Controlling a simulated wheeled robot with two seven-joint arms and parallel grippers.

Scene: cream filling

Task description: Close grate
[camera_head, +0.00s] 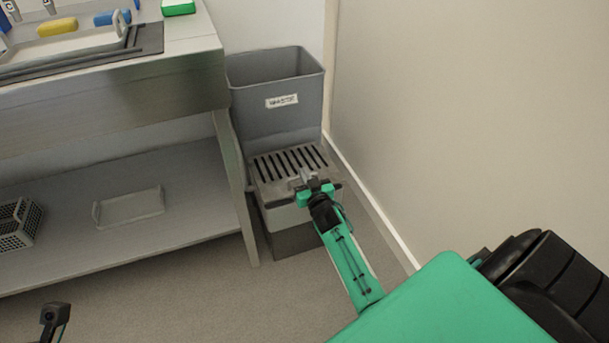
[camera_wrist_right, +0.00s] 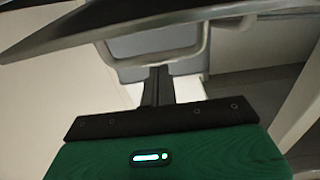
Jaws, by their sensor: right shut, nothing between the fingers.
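The slotted grey metal grate (camera_head: 290,160) is in the head view. It lies roughly flat across the top of a low grey basin in front of the tall bin. I cannot tell whether it rests fully down. My right gripper (camera_head: 306,175) is shut and empty at the grate's front edge, hiding a small part of it. Contact cannot be told. In the right wrist view, my shut fingers (camera_wrist_right: 158,85) point toward a pale bracket-like frame (camera_wrist_right: 165,62), with dark slanted edges above. My left gripper's fingers are not in view; only a dark part of my arm shows at bottom left.
A grey bin (camera_head: 268,118) with a white label stands behind the grate. A steel table (camera_head: 150,75) is to the left, with a tray (camera_head: 130,207) and a basket (camera_head: 18,240) on its lower shelf. A wall (camera_head: 450,110) is close on the right. Floor in front is clear.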

